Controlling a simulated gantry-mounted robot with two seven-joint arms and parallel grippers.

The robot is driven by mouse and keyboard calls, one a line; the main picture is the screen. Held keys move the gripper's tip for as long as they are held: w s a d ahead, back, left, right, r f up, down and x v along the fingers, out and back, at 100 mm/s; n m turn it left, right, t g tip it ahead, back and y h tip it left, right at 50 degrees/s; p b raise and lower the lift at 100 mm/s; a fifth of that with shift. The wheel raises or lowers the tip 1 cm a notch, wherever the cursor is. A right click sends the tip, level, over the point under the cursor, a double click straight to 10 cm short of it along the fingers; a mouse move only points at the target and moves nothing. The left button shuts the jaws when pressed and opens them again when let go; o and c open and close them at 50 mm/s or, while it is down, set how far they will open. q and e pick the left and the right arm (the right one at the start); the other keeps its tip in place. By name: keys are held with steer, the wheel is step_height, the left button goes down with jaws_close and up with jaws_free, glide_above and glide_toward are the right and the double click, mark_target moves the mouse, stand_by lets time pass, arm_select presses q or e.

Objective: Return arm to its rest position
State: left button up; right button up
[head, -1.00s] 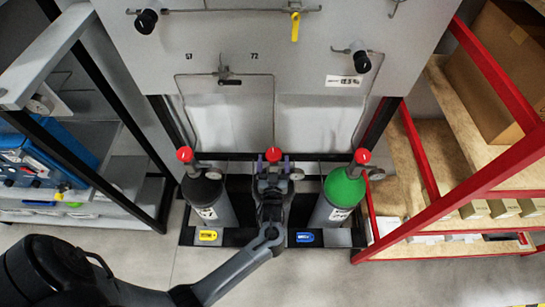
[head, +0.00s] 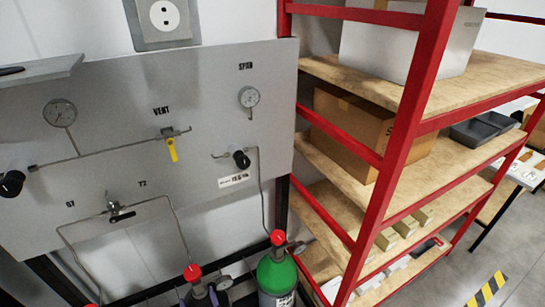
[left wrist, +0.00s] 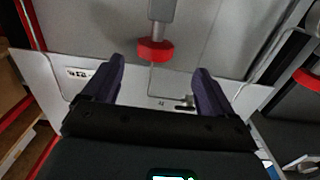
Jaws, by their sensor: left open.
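My left gripper (head: 208,288) shows only in part at the bottom edge of the head view, close to the red knob (head: 193,272) of the middle cylinder. In the left wrist view its two purple fingers (left wrist: 160,82) are spread apart with nothing between their tips. The same red knob (left wrist: 155,50) is just beyond them, and I cannot tell the exact gap. The rest of my left arm is outside the head view. My right gripper is in neither view.
A green cylinder (head: 276,275) with a red knob stands right of the left gripper. The grey gauge panel (head: 110,150) with pipes and valves rises behind. A red-framed shelf (head: 395,140) holding boxes stands at the right. Open floor (head: 480,255) lies beyond it.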

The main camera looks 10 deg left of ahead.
arm_select(q)
steer(key=s+a+f+m+h, duration=0.15)
steer(key=s+a, duration=0.25)
steer(key=s, duration=0.4)
steer(key=s+d+r+m+g+h, duration=0.4)
steer(key=s+d+g+h, duration=0.1)
steer(key=s+d, duration=0.15)
steer(key=s+d+r+m+g+h, duration=0.4)
steer(key=s+d+g+h, duration=0.15)
steer(key=s, duration=0.25)
step_height(320, 180, up, 19)
steer(key=p, duration=1.9)
steer(key=shift+s+d+f+y, duration=0.2)
steer(key=shift+s+d+y, duration=0.1)
